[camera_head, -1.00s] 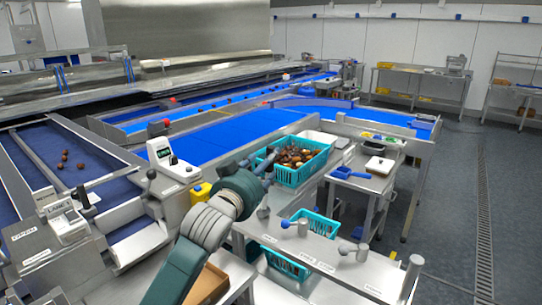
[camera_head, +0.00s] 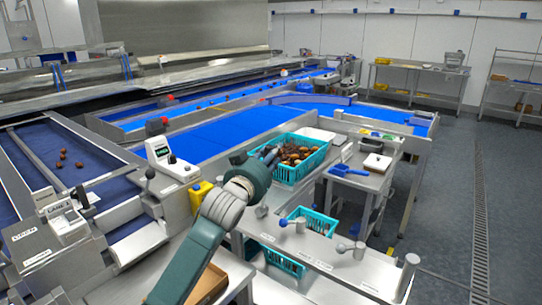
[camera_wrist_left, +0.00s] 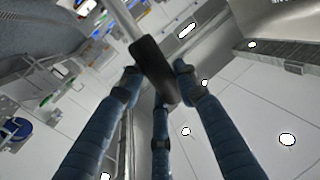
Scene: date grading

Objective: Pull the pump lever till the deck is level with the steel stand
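My left arm comes up from the bottom of the head view, with my left gripper (camera_head: 266,156) in front of the teal crate of dates (camera_head: 304,172). In the left wrist view a metal rod with a black grip (camera_wrist_left: 152,68), apparently the pump lever, runs between my blue fingers. Fingertips lie against both sides of the grip, so the gripper looks shut on it. My arm hides the lever in the head view. A steel stand (camera_head: 365,184) with a blue scoop is right of the crate. I cannot clearly make out the deck or its height. My right gripper is not in view.
A blue conveyor (camera_head: 215,137) runs behind my arm. A yellow container (camera_head: 199,194) is beside my wrist. Open floor (camera_head: 440,215) lies right.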

